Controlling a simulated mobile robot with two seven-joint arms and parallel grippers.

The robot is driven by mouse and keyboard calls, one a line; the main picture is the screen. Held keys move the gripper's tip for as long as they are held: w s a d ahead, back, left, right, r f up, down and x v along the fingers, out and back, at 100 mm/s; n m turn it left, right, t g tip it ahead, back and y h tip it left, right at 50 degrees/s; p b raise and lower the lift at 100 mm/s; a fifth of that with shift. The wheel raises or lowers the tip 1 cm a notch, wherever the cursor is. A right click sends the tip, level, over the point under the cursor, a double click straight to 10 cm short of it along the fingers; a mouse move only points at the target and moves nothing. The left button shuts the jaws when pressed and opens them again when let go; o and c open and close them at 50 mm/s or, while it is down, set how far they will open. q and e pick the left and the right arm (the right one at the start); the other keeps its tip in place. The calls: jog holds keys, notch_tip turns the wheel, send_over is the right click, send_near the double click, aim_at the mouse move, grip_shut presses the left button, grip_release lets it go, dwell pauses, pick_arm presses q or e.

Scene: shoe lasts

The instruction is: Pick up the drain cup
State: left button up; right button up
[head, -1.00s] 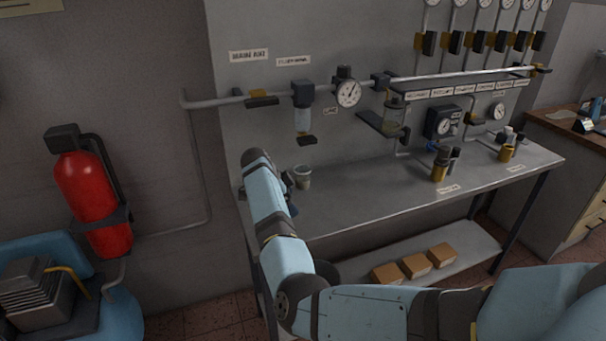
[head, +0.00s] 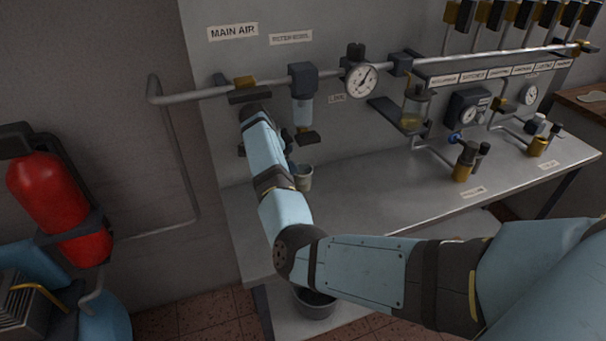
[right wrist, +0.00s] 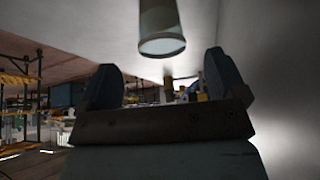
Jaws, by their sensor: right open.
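The drain cup (head: 305,178), a small pale grey cup, stands upright on the left end of the metal bench, just right of my right forearm, which hides part of it. In the right wrist view a tapered grey cup-shaped thing (right wrist: 162,32), which looks like this cup, shows beyond my right gripper (right wrist: 163,82), with its rim towards the bottom of the picture. The two dark fingers are apart with nothing between them. In the head view my forearm mostly hides this gripper. My left gripper is not in view.
The filter bowl (head: 302,110) hangs from the pipe above the cup, near the panel. A gauge (head: 360,79) and an oiler bowl (head: 414,108) are further right. The middle of the bench (head: 385,185) is clear. A grey bucket (head: 315,304) stands below, and a red extinguisher (head: 55,205) is left.

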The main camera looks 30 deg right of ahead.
aim_at(302, 171)
jog(key=p+x, duration=0.1)
jog(key=x, duration=0.6)
jog(key=shift+s+d, duration=0.1)
jog(key=shift+d, duration=0.1)
jog(key=c, duration=1.1)
jog(key=shift+r+p, duration=0.25)
jog(key=shift+p, duration=0.05)
